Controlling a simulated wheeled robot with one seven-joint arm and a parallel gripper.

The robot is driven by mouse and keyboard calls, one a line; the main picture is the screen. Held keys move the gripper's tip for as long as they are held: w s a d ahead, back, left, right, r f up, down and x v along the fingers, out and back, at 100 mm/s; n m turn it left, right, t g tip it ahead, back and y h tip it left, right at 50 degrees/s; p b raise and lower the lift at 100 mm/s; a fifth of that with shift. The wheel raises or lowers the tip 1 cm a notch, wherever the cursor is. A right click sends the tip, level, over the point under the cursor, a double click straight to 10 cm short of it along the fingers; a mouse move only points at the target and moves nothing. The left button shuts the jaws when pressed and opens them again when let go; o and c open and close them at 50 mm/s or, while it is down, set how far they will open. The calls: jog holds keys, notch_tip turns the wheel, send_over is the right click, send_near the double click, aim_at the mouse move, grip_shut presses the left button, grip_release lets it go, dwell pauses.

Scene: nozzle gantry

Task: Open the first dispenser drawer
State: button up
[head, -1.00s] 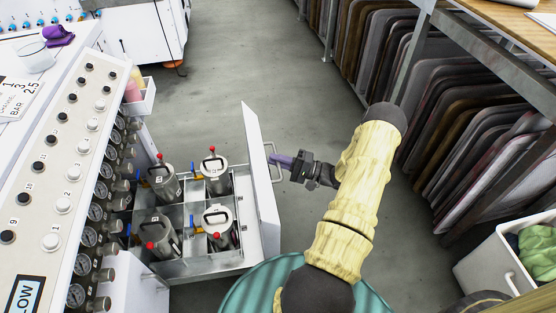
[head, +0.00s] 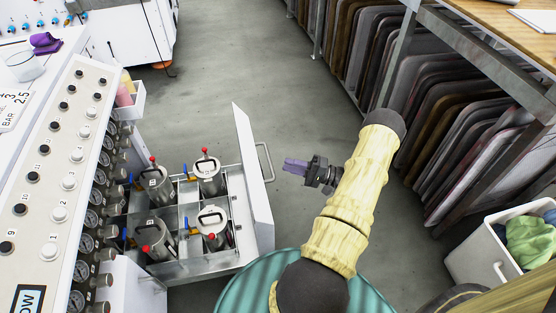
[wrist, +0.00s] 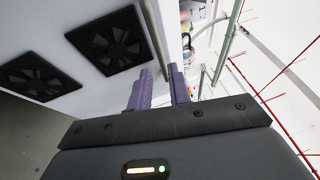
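The dispenser drawer (head: 252,180) stands pulled out from the white machine, its white front facing right with a metal bar handle (head: 266,162) on it. Several metal canisters with red-knobbed lids, such as one canister (head: 209,176), stand in its divided metal compartments. My gripper (head: 286,166) is right of the handle, with a gap between its purple fingertips and the bar. In the wrist view the two purple fingers (wrist: 160,90) are apart, with nothing seen between them.
The control panel (head: 65,165) with buttons and gauges runs along the left. The grey floor beyond the drawer is clear.

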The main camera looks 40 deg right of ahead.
jog(key=p+v, duration=0.1)
jog(key=v, duration=0.9)
jog(key=shift+w+a, duration=0.1)
